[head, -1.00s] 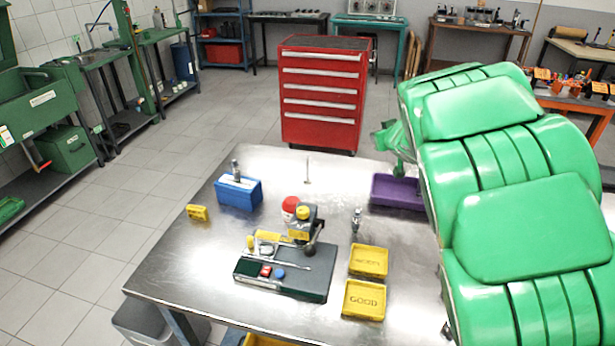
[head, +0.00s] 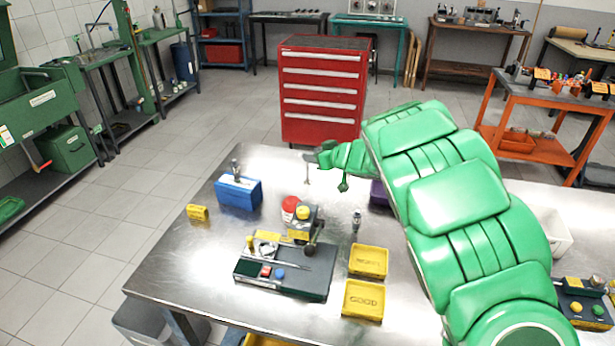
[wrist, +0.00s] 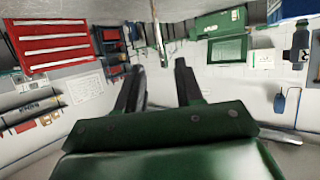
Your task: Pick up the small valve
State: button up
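A thin upright metal stem with a small flat foot, which looks like the small valve (head: 307,173), stands on the far part of the steel table. In the wrist view it shows as a thin rod (wrist: 157,35) coming down from the top edge, in line with the gap between the fingers. My gripper (head: 325,170) is just right of it in the head view, pointing left. In the wrist view my gripper (wrist: 159,68) has its two dark fingers apart with nothing between them. I cannot tell how far the stem is from the fingertips.
The steel table (head: 190,265) also carries a blue box (head: 240,194), a dark tray with tools (head: 312,287), a metal part (head: 356,222), a yellow "GOOD" tray (head: 363,300), another yellow tray (head: 368,261) and a partly hidden purple bin (head: 378,194).

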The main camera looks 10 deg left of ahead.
jog(key=shift+s+f+x, duration=0.1)
jog(key=shift+s+x, duration=0.05)
jog(key=shift+x, duration=0.9)
jog(key=shift+s+f+x, duration=0.15)
jog(key=shift+x, duration=0.85)
jog(key=shift+w+a+f, duration=0.15)
jog(key=shift+w+a, duration=0.25)
jog(key=shift+a, duration=0.15)
grip_shut()
